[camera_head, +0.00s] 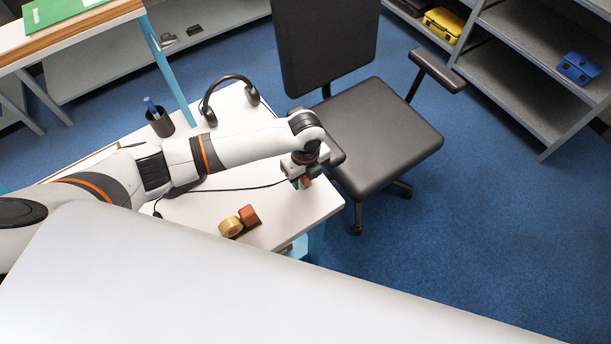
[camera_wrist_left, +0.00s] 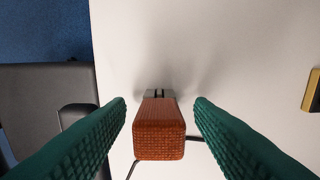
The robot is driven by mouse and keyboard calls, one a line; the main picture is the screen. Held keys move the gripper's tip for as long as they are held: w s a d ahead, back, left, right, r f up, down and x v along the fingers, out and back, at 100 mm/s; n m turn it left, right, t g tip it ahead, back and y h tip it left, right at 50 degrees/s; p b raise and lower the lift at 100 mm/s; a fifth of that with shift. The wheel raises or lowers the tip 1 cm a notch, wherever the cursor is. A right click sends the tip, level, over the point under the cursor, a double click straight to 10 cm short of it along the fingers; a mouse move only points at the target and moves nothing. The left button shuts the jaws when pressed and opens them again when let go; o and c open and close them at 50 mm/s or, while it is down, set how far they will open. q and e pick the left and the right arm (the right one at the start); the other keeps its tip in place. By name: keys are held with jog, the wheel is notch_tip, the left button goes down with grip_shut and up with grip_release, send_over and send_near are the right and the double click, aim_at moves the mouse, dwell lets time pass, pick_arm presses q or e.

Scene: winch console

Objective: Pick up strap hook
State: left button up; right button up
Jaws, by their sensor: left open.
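In the left wrist view, an orange-brown, ribbed block with a grey metal piece at its far end, apparently the strap hook (camera_wrist_left: 159,138), lies between my left gripper's green fingers (camera_wrist_left: 160,101). The fingers are open, with a visible gap on each side of it. In the head view, my left gripper (camera_head: 302,181) points down at the right end of the white desk (camera_head: 300,209). It mostly hides the hook there; only a small reddish patch shows beside the fingers. My right gripper is not in view.
A dark cable crosses the desk. A black chair (camera_head: 372,135) is close to the desk's right end.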

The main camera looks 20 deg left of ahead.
pick_arm(q)
jog(key=shift+f, duration=0.1)
jog(key=shift+c, duration=0.6)
grip_shut()
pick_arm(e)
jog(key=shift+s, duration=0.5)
